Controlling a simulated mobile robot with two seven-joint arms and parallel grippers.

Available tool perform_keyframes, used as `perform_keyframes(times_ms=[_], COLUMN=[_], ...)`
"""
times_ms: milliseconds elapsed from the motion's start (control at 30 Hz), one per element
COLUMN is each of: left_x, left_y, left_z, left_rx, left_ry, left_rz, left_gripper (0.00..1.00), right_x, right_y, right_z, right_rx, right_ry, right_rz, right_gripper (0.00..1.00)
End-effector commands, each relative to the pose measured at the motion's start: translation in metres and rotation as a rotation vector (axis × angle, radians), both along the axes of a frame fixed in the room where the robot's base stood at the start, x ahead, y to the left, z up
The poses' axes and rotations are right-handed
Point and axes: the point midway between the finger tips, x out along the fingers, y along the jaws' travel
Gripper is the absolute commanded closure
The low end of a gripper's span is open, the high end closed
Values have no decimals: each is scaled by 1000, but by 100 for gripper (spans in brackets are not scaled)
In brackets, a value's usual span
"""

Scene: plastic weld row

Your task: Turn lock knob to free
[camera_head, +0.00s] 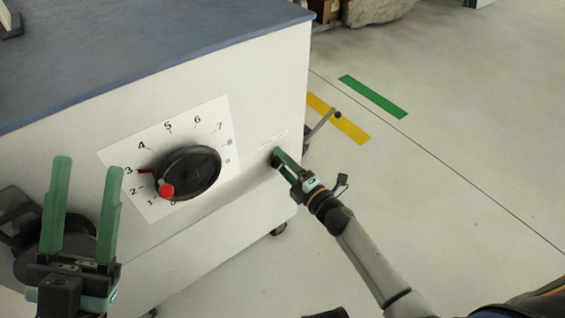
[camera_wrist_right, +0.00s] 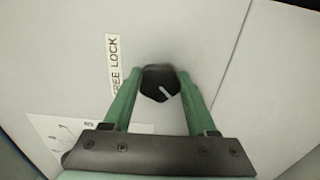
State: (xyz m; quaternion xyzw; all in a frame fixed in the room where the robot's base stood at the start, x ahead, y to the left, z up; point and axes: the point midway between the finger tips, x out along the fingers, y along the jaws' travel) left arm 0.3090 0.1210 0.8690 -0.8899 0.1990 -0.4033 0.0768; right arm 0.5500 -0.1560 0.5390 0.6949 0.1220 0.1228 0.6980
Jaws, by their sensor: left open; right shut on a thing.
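The black lock knob (camera_wrist_right: 160,80) sits on the white cabinet face, with a short white mark slanting toward the lower right in the right wrist view. A "FREE LOCK" label (camera_wrist_right: 113,65) is beside it. My right gripper (camera_wrist_right: 158,78) is shut on the knob, one green finger on each side. In the head view the knob (camera_head: 276,157) is partly hidden by my right gripper (camera_head: 281,158). My left gripper (camera_head: 90,164) is open and empty, fingers pointing up, at the lower left in front of the cabinet.
A black dial (camera_head: 192,172) with a red-knobbed handle (camera_head: 166,190) sits on a numbered white plate (camera_head: 218,116) left of the lock knob. The cabinet has a blue top (camera_head: 120,45). Open floor with green (camera_head: 373,96) and yellow (camera_head: 338,118) strips lies to the right.

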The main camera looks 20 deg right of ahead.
Motion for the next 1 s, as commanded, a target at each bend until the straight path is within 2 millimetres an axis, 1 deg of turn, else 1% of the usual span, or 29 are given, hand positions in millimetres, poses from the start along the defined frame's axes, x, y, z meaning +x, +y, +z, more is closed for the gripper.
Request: perform_keyframes(times_ms=[400, 433, 600, 700, 1000], left_x=[0, 0, 0, 0, 0], left_y=[0, 0, 0, 0, 0], left_z=[0, 0, 0, 1, 2], left_rx=[-2, -2, -4, -4, -4], left_ry=[-1, -1, -1, -2, -2], left_rz=[1, 1, 1, 3, 3], left_gripper=[50, 50, 50, 50, 50], right_x=[0, 0, 0, 0, -3], right_y=[0, 0, 0, 0, -1], right_z=[-1, -1, -1, 0, 0], right_rx=[-16, -16, -14, -13, -10], right_ry=[-4, -3, -3, -3, -2], right_rz=[1, 1, 1, 0, 0], right_gripper=[98, 41, 22, 12, 12])
